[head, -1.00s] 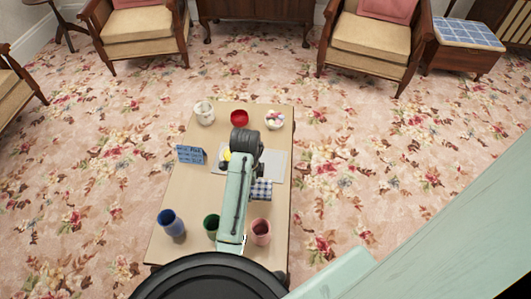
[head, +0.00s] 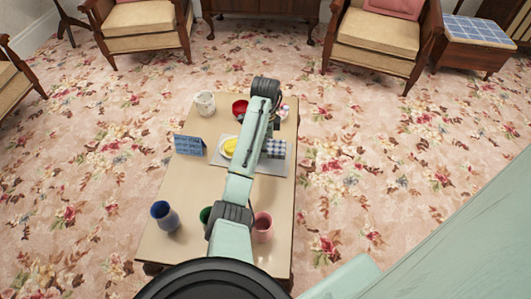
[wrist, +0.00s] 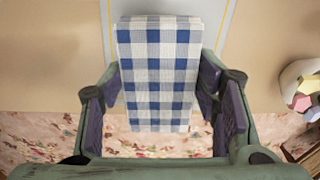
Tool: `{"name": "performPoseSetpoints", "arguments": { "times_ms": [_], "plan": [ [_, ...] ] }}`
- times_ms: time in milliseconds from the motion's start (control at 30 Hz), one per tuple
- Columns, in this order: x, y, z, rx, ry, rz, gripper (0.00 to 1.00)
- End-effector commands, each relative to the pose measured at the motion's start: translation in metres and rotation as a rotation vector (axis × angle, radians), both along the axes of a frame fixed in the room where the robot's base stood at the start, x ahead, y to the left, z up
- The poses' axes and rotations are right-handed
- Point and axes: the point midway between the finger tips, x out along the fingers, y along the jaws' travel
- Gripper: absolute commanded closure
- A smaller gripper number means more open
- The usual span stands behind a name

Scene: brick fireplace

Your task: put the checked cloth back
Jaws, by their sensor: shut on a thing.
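The blue-and-white checked cloth (wrist: 158,70) is a flat folded rectangle between the two fingers of my gripper (wrist: 160,85) in the wrist view. My gripper is shut on it. The cloth appears raised, crossing over the grey mat (wrist: 225,25) and the table's edge in that view. In the head view the cloth (head: 276,148) shows just right of my arm, over the right part of the grey mat (head: 250,178). The gap between cloth and table cannot be judged exactly.
A bowl of colourful pieces (wrist: 303,88) is right of my gripper. Blue (head: 165,216), green and pink (head: 262,227) cups stand nearest.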

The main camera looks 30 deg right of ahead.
Motion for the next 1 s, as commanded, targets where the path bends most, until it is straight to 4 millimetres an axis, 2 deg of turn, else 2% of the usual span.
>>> {"name": "performPoseSetpoints", "arguments": {
  "times_ms": [167, 400, 567, 600, 867, 1000],
  "plan": [
    [0.002, -0.002, -0.007, 0.002, 0.004, 0.001, 0.66],
    [0.001, -0.002, -0.035, 0.002, 0.002, 0.000, 0.66],
    [0.002, -0.002, -0.036, 0.002, 0.001, 0.000, 0.66],
    [0.001, -0.002, -0.037, 0.002, 0.001, 0.000, 0.42],
    [0.002, -0.002, -0.036, 0.001, 0.002, 0.000, 0.25],
    [0.002, -0.002, -0.036, 0.001, 0.001, 0.000, 0.24]
  ]
}}
